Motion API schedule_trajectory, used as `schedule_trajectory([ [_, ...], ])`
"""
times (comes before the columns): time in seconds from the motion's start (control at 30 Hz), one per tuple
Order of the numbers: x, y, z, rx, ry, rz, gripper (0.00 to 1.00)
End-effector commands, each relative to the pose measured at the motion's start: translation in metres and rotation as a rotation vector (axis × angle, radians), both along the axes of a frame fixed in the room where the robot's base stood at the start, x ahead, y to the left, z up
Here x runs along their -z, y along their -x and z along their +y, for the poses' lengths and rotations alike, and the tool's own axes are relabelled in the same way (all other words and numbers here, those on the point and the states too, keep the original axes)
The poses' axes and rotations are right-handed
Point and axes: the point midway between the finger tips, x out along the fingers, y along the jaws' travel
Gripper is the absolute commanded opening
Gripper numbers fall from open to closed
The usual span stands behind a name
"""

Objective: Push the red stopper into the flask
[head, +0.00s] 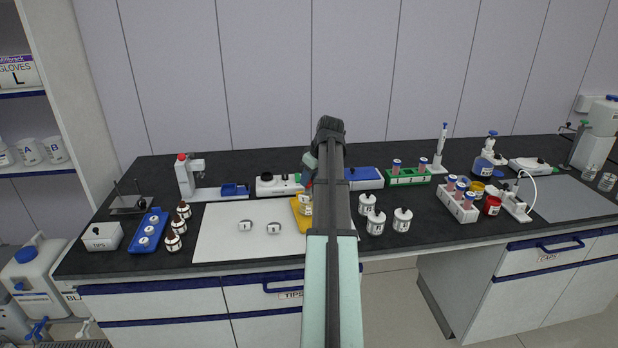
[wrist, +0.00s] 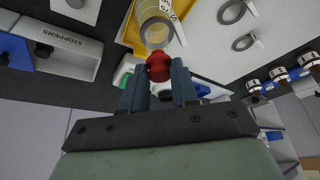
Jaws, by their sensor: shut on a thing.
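The red stopper (wrist: 158,67) is between the two fingertips of my gripper (wrist: 158,84) in the wrist view. My gripper is shut on it. The clear flask (wrist: 155,22) is just beyond the stopper, its mouth facing it. I cannot tell whether the stopper touches the mouth. In the head view the flask (head: 306,206) stands on a yellow tray (head: 297,216), beside my arm. My arm hides most of my gripper there. The yellow tray also shows in the wrist view (wrist: 127,38).
A white mat (head: 235,245) with two small labelled round pieces lies left of the tray. A box marked STOPPERS (wrist: 62,48) shows in the wrist view. White jars (head: 376,222) stand right of my arm. Brown bottles (head: 173,241) stand at left.

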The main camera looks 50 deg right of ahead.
Motion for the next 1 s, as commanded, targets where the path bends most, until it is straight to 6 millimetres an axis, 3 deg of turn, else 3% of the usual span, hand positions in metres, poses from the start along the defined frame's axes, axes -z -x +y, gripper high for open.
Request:
schedule_trajectory([
  [0.1, 0.0, 0.0, 0.0, 0.0, 0.0, 0.0, 0.01],
  [0.13, 0.0, 0.0, 0.0, 0.0, 0.0, 0.0, 0.31],
  [0.4, 0.0, 0.0, 0.0, 0.0, 0.0, 0.0, 0.57],
  [0.6, 0.0, 0.0, 0.0, 0.0, 0.0, 0.0, 0.6],
  [0.87, 0.0, 0.0, 0.0, 0.0, 0.0, 0.0, 0.84],
  [1.0, 0.0, 0.0, 0.0, 0.0, 0.0, 0.0, 0.84],
])
